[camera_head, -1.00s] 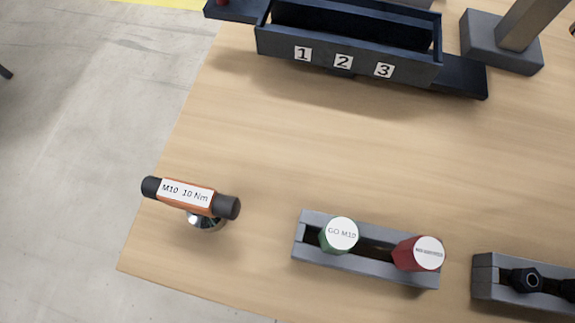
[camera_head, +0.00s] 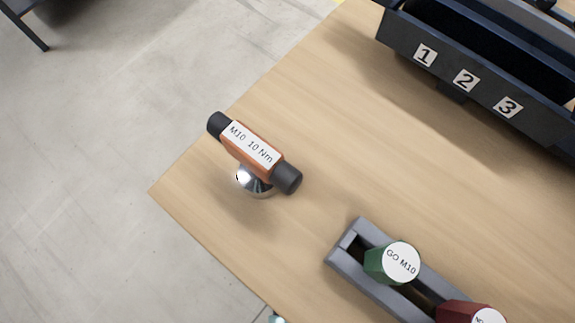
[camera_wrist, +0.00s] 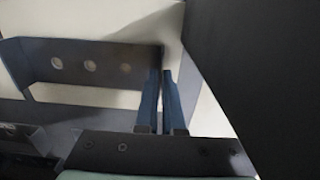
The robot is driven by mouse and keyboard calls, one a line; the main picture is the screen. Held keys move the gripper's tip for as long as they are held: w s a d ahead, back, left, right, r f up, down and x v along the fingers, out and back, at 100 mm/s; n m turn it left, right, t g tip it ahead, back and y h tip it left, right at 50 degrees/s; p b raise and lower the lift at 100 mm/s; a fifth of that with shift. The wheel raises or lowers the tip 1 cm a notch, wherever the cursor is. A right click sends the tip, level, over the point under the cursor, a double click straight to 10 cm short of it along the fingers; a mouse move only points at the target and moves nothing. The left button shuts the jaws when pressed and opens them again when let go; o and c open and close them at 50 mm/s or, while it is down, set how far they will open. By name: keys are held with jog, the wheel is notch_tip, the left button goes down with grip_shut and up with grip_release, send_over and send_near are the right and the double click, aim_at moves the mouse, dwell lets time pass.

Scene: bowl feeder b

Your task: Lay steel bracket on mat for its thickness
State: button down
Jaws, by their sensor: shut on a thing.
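In the wrist view, my gripper (camera_wrist: 167,95) shows as two blue fingers close together, shut on the edge of a dark flat plate with several round holes, which looks like the steel bracket (camera_wrist: 75,62). The bracket reaches out to the left from the fingertips. Its far left part bends or runs out of clear view. What lies right of the fingers is hidden by a large dark surface. I cannot make out the mat in either view. My gripper and the bracket do not show in the head view.
On the wooden table (camera_head: 330,110), an orange tool marked M10 10 Nm (camera_head: 252,149) stands near the left corner. A grey holder (camera_head: 350,262) bears a green GO M10 gauge (camera_head: 394,262) and a red one (camera_head: 466,312). A dark bin marked 1, 2, 3 (camera_head: 440,82) is at upper right.

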jog(key=c, duration=1.4)
grip_release()
jog(key=shift+c, duration=0.2)
jog(key=o, duration=0.4)
notch_tip(320, 180, up, 8)
jog(key=p, duration=0.3)
jog(key=shift+f, duration=0.15)
